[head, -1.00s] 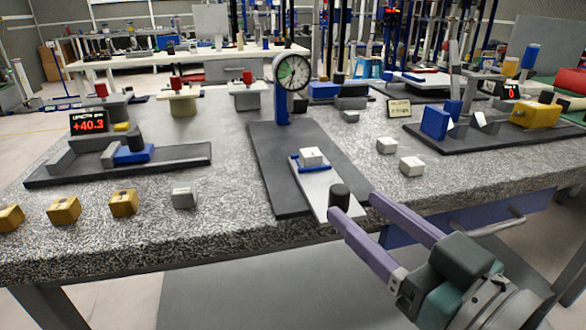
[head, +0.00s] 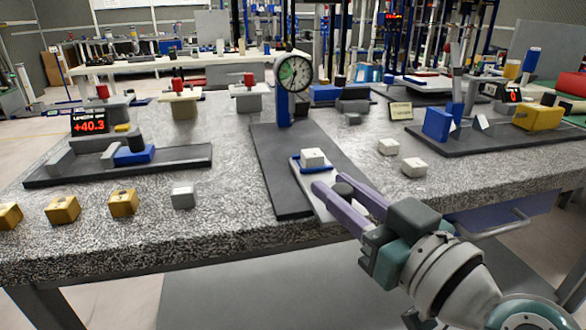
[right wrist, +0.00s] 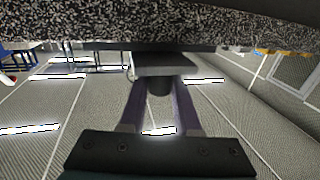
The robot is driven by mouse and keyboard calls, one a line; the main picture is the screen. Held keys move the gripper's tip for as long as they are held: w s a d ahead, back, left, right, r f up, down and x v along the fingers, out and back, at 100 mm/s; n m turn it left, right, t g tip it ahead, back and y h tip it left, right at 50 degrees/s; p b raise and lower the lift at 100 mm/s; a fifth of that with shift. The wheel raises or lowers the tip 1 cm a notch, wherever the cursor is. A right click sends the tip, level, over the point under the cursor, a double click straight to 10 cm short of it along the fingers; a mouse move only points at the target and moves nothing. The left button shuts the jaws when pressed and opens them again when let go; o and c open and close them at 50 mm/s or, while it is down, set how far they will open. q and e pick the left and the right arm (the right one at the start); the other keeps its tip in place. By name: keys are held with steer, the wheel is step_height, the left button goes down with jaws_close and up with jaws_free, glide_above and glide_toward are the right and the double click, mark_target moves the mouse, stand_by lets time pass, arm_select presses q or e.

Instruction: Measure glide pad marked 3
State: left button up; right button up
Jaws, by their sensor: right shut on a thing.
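A dial gauge (head: 293,74) stands on a blue post at the back of a dark base plate (head: 272,165). A white pad (head: 313,157) sits in a blue-edged holder on a pale slide plate (head: 322,203) in front of the gauge, not under its dial. My right gripper (head: 332,177) is shut on the slide's black knob (head: 345,187); the right wrist view shows the knob (right wrist: 160,85) between the fingers. Two more white pads (head: 388,146) (head: 414,167) lie on the table to the right. I cannot read any pad's number. My left gripper is out of view.
At left is a fixture with a red +40.3 display (head: 89,121). A grey block (head: 183,197) and several yellow blocks (head: 62,209) line the front left. A fixture with a yellow block (head: 538,116) is at right. A small sign (head: 400,111) stands near the middle.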

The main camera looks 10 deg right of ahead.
mark_target(317, 168)
jaws_close()
steer(key=w+b, duration=0.1)
steer(key=w, duration=0.3)
steer(key=w+b, duration=0.2)
steer(key=w, duration=0.2)
steer(key=shift+w+a+f, duration=0.15)
steer(key=shift+w, duration=0.4)
steer(key=o, duration=0.6)
jaws_free()
